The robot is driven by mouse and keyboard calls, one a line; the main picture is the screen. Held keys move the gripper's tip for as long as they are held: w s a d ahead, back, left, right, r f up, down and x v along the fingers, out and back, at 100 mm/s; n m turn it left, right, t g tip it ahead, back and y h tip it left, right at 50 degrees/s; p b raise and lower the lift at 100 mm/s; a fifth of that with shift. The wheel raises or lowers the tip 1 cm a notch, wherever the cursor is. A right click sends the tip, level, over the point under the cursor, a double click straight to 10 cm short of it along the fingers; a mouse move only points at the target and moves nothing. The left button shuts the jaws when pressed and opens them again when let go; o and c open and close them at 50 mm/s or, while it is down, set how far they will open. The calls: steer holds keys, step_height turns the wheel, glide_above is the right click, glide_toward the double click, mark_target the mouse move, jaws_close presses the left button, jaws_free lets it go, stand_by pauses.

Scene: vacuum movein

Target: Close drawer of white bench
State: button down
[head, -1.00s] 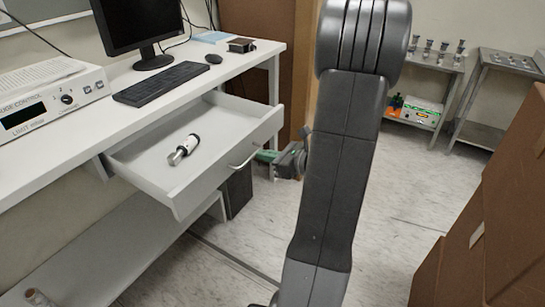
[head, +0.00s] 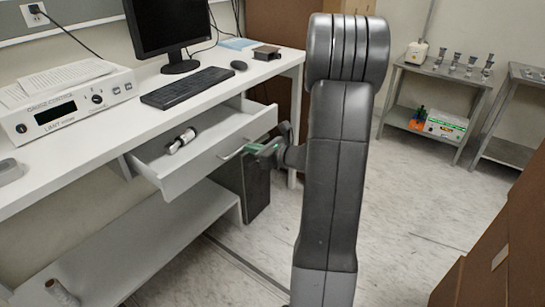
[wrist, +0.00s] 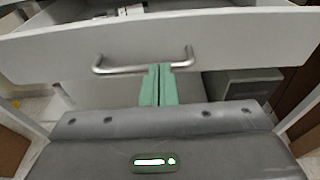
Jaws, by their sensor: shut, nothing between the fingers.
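The white bench (head: 95,133) has a white drawer (head: 215,160) pulled partly out below its top. A small metal and black cylinder (head: 182,140) lies inside the drawer. The drawer's metal bar handle (head: 232,152) also shows in the wrist view (wrist: 143,69). My gripper (head: 262,150) is at the drawer front by the handle. In the wrist view its green fingers (wrist: 160,70) are together with nothing between them, with their tips at the middle of the handle. I cannot tell whether they touch the handle or drawer front.
A monitor, keyboard (head: 187,88), mouse and gauge controller (head: 68,100) stand on the bench. A dark computer case (head: 257,185) stands under it. Cardboard boxes (head: 495,240) are at right. Steel tables (head: 432,97) stand behind. The floor between is clear.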

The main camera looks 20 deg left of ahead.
steer(key=r+x, duration=0.1)
steer(key=x, duration=0.4)
steer(key=r+x, duration=0.1)
steer(key=x, duration=0.4)
steer(key=r+x, duration=0.1)
steer(key=x, duration=0.4)
steer(key=shift+w+a, duration=0.3)
steer(key=shift+a, duration=0.3)
steer(key=shift+w+r, duration=0.1)
steer(key=shift+r, duration=0.25)
glide_toward(236, 136)
steer(key=x, duration=0.5)
steer(key=shift+a, duration=0.1)
